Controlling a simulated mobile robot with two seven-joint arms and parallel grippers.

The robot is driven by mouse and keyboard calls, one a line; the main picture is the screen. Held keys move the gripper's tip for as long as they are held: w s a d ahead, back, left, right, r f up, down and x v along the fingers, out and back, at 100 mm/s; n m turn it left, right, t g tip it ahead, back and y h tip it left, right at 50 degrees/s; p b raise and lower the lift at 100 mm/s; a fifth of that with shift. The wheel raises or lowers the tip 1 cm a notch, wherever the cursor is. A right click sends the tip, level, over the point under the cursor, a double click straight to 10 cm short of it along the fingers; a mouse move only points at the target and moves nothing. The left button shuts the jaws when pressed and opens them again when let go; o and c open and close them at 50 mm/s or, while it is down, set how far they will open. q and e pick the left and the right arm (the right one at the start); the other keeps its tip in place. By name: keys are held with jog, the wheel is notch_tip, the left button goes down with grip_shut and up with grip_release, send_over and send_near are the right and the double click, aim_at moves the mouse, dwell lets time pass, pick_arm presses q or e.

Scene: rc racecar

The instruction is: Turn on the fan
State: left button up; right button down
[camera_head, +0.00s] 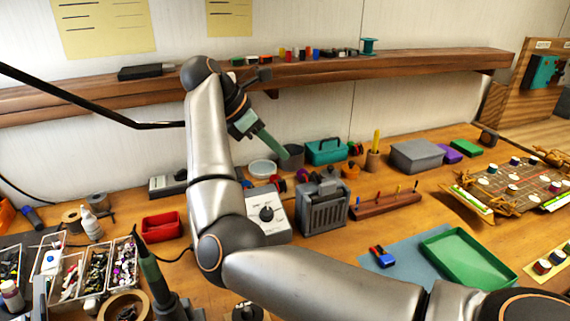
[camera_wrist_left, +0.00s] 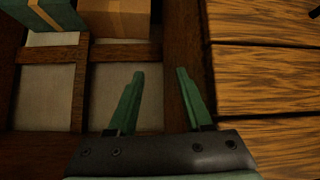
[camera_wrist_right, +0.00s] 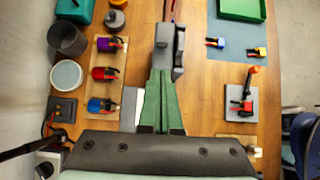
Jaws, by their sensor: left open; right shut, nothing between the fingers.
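A dark grey box with a slatted grille (camera_head: 322,208), which looks like the fan, stands mid-bench in the head view. A white box with a black knob (camera_head: 268,214) stands left of it. The fan's switch is not clear. My left gripper (camera_wrist_left: 160,74) is open and empty over a wooden divided tray (camera_wrist_left: 110,54).
A red bin (camera_head: 161,227) and parts trays are at left. A wooden rack (camera_head: 388,204), a green tray (camera_head: 468,258) and a grey box (camera_head: 416,155) are at right. A wooden shelf (camera_head: 420,62) runs along the wall. My right arm crosses the front of the bench.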

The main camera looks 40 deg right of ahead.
aim_at(317, 178)
pick_arm(q)
jog(key=shift+s+r+p, duration=0.15)
jog(key=shift+r+p, duration=0.35)
jog(key=shift+p, duration=0.1)
pick_arm(e)
jog(key=x, duration=0.9)
jog(key=shift+s+f, duration=0.2)
jog(key=shift+f, duration=0.2)
jog(key=shift+d, duration=0.1)
